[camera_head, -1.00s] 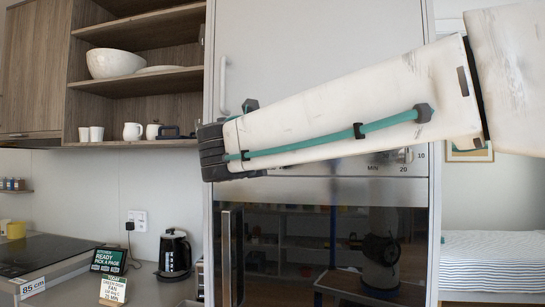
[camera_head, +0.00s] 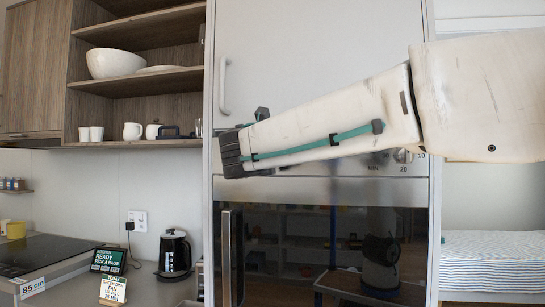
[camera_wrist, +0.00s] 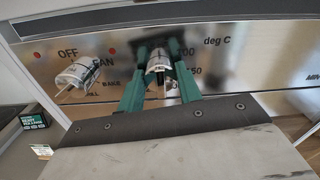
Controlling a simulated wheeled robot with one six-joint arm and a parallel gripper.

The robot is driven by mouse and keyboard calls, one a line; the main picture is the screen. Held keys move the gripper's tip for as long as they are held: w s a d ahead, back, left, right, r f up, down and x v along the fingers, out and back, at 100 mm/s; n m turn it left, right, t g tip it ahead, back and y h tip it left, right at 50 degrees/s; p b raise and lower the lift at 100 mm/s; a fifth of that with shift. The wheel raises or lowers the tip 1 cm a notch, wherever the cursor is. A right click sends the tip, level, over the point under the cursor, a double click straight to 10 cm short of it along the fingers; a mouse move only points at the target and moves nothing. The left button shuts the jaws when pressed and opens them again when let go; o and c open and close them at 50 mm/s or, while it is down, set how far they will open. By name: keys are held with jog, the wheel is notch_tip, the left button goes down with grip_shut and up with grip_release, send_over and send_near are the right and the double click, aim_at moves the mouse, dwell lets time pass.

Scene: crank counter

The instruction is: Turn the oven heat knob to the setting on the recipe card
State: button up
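In the wrist view the oven heat knob (camera_wrist: 157,62) is a white knob under "deg C", with part of its scale showing at right. My gripper (camera_wrist: 158,50) has its green fingers apart, one on each side of this knob; whether they touch it I cannot tell. The knob's pointer is partly hidden between the fingers.
A function knob (camera_wrist: 78,75) with OFF, FAN and BAKE marks is just left of the heat knob. A timer knob (camera_head: 403,156) is further right. The oven door handle (camera_head: 227,258) hangs below the panel. A kettle (camera_head: 174,254) stands on the counter.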

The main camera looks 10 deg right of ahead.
jog(key=shift+m, duration=0.3)
jog(key=m, duration=0.9)
jog(key=shift+d, duration=0.1)
jog(key=m, duration=0.5)
jog(key=shift+f+m, duration=0.15)
jog(key=shift+m, duration=2.25)
jog(key=o, duration=1)
